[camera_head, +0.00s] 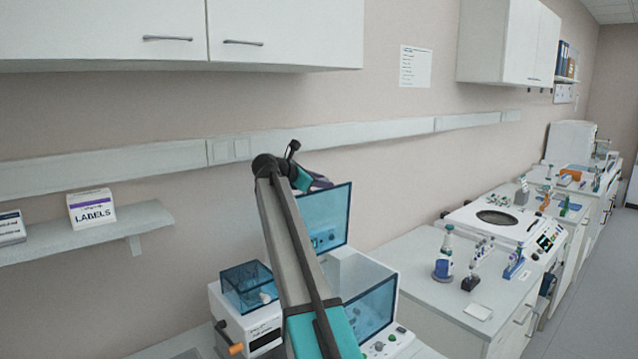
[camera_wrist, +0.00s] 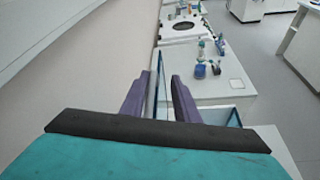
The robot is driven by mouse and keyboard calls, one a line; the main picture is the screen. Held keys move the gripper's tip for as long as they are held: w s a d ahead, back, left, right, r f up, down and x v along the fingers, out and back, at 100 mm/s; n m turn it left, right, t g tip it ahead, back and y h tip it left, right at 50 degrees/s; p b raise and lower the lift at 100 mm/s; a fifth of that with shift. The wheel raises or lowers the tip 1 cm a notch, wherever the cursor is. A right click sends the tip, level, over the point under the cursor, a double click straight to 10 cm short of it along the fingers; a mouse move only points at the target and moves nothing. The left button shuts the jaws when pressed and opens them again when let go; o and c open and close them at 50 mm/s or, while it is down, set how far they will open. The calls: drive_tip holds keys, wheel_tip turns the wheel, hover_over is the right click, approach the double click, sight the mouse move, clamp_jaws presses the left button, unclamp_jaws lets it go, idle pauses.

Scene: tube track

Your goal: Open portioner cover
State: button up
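A white machine (camera_head: 350,270), seemingly the portioner, stands on the bench below my arm. Its transparent blue cover (camera_head: 335,215) stands upright at the back, raised from the body. My gripper (camera_head: 320,182) is at the upper left edge of this cover. In the wrist view, the purple fingers of my gripper (camera_wrist: 160,80) are apart, with the thin edge of the blue cover (camera_wrist: 161,88) between them. Gaps show beside the edge, so the fingers do not look closed on it. My arm hides part of the machine.
A white device with a blue box-shaped lid (camera_head: 250,285) and an orange handle stands close at the left. A shelf with a labels box (camera_head: 91,208) is on the wall. Pipettes and a bottle (camera_head: 444,258) stand on the right bench.

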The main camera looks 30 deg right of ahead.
drive_tip(key=shift+a, duration=0.2)
drive_tip(key=b+v, duration=0.5)
drive_tip(key=v, duration=0.8)
drive_tip(key=shift+a+r, duration=0.2)
drive_tip(key=shift+a, duration=0.05)
drive_tip(key=shift+s+f, duration=0.1)
